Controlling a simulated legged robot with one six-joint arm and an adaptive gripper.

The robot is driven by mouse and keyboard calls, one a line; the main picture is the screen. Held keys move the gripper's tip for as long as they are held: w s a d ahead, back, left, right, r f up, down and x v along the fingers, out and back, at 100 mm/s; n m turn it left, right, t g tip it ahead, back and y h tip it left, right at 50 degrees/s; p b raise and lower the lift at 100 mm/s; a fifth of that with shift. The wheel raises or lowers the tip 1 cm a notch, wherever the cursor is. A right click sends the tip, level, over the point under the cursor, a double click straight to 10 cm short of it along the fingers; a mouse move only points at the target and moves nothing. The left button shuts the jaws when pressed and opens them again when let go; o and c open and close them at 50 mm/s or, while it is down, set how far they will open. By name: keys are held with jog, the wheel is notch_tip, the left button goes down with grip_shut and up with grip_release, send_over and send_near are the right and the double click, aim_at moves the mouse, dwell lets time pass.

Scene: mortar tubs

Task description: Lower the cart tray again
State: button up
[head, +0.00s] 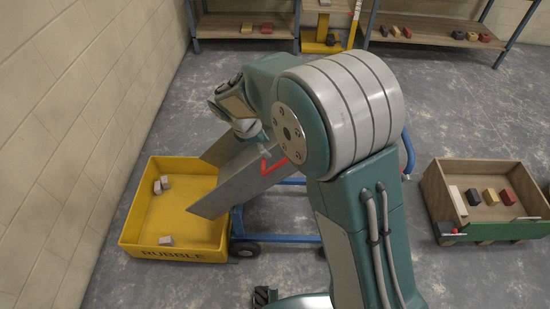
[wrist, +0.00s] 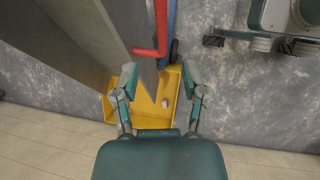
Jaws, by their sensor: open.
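The grey cart tray (head: 235,183) is tipped, its low end over the yellow tub to the left. Its grey panels also fill the upper left of the wrist view (wrist: 85,40). A red handle (head: 272,164) sits at the tray's side; it appears as a bent red bar (wrist: 161,28) in the wrist view. The tray rides on a blue wheeled cart frame (head: 290,239). My gripper (wrist: 160,72) is open and empty, with the red handle just beyond its spread fingertips. In the head view my arm covers much of the cart.
The yellow tub (head: 128,235), marked RUBBLE, stands by the left wall with a few grey pieces (head: 166,240) in it. A wooden box (head: 470,170) with a green front flap holds several blocks at right. Shelves (head: 222,20) line the back. Floor between is mostly clear.

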aim_at(280, 162)
jog(key=x, duration=1)
jog(key=shift+d+f, duration=0.3)
jog(key=shift+d, duration=0.2)
jog(key=shift+a, duration=0.15)
grip_shut()
